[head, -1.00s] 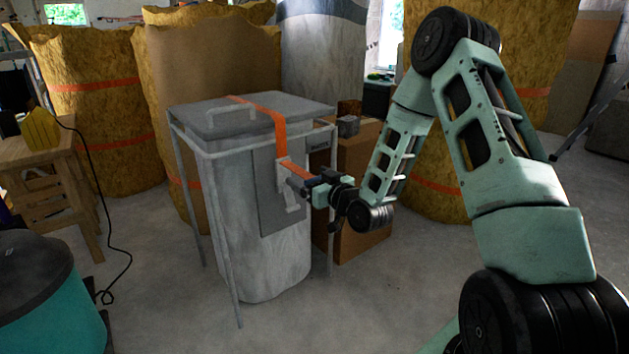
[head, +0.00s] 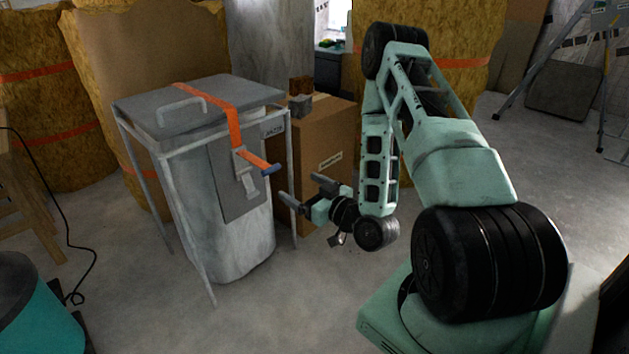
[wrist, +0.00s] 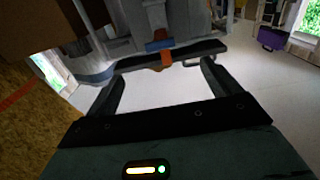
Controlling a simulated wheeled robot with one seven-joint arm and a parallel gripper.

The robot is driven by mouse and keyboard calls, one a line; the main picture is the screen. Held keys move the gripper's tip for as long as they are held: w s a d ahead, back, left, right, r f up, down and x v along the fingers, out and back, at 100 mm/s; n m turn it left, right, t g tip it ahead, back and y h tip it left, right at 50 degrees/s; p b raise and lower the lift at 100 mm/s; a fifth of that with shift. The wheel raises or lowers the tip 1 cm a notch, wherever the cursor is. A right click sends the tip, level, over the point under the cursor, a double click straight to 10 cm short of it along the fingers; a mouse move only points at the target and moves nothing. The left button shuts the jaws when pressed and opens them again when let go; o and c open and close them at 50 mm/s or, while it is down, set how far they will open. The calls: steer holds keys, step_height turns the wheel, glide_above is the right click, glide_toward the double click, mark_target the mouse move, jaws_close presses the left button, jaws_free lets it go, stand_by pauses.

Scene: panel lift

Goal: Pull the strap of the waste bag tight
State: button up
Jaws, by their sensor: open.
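The waste bag (head: 235,235) hangs as a pale sack in a grey metal frame under a grey lid (head: 150,128). The orange strap (head: 222,105) runs over the lid and down the front into a metal buckle (head: 242,165) on a grey plate (head: 228,200). Its loose end sticks out of the buckle and carries a blue bar (head: 271,169). The bar also shows in the wrist view (wrist: 159,45), ahead of the fingers. My gripper (head: 303,190) is open and empty, to the right of and below the bar, apart from it.
A cardboard box (head: 325,150) stands close behind the frame on the right, with small blocks on top. Yellow insulation rolls (head: 95,50) stand behind. A teal bin (head: 35,310) and a black cable (head: 90,255) are at left. The floor in front is clear.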

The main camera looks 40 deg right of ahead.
steer(key=shift+s+p, duration=0.95)
steer(key=shift+s, duration=0.7)
steer(key=w+a+r+n+g+y, duration=0.1)
steer(key=w+a+n+g+y, duration=0.15)
steer(key=a+g, duration=0.45)
steer(key=w+a+r+n+g+y, duration=0.1)
steer(key=w+a+n+g, duration=0.2)
steer(key=a, duration=0.8)
steer(key=s+a+r+n+g+h, duration=0.1)
steer(key=s+a+r+g, duration=0.25)
steer(key=s, duration=0.45)
steer(key=s+a+r+g+h, duration=0.15)
steer(key=s+a+r, duration=0.3)
steer(key=s, duration=0.45)
steer(key=s+a+r+n+g+h, duration=0.1)
steer(key=s+a+r+g, duration=0.2)
steer(key=s+r, duration=0.35)
step_height(320, 180, up, 24)
steer(key=s+p, duration=0.1)
steer(key=p, duration=2.5)
steer(key=shift+s+a+r, duration=0.15)
steer(key=shift+s+r, duration=0.1)
steer(key=shift+s, duration=0.05)
